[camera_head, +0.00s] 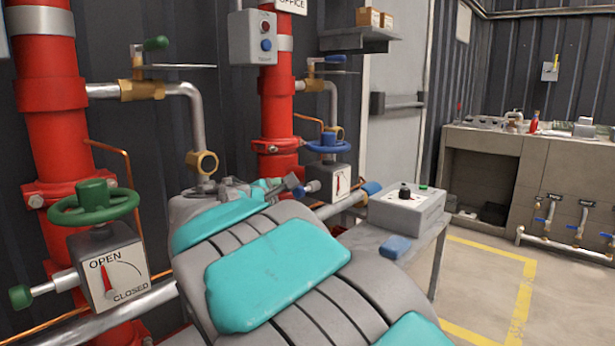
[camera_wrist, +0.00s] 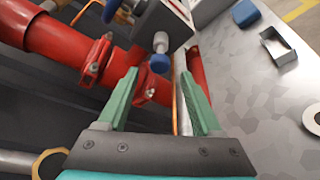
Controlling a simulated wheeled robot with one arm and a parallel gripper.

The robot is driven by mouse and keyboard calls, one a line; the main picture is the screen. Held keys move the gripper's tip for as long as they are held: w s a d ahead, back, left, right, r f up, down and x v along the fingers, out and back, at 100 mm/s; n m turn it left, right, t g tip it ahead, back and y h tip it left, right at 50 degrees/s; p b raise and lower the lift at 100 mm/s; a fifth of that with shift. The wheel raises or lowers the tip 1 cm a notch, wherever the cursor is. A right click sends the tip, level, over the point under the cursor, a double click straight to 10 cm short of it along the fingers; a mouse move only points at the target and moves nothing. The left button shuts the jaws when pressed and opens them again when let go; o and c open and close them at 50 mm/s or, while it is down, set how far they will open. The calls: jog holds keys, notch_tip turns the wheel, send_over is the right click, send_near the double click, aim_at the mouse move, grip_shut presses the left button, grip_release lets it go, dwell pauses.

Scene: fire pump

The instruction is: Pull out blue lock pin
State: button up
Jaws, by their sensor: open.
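The blue lock pin (camera_wrist: 160,63) has a rounded blue knob on a silver shaft, and it sticks out of the side of a dark indicator box (camera_wrist: 165,22). In the head view the box (camera_head: 338,181) has a white dial with a red pointer and stands below a blue handwheel (camera_head: 328,146). My gripper (camera_wrist: 157,80) has two green fingers spread apart. The knob lies between the fingertips, at about their far ends, with visible gaps on both sides. In the head view my arm hides most of the gripper.
A red pipe (camera_wrist: 70,48) with flanges runs close to the left finger. A metal table (camera_wrist: 245,85) on the right holds a blue block (camera_wrist: 245,13) and a small open metal box (camera_wrist: 278,46). A green handwheel (camera_head: 94,203) with its own box stands left of my arm.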

aim_at(303, 191)
jog(key=x, duration=0.8)
jog(key=shift+w+d, duration=0.25)
jog(key=shift+w, duration=0.05)
jog(key=shift+f, duration=0.1)
grip_shut()
dwell(1.1)
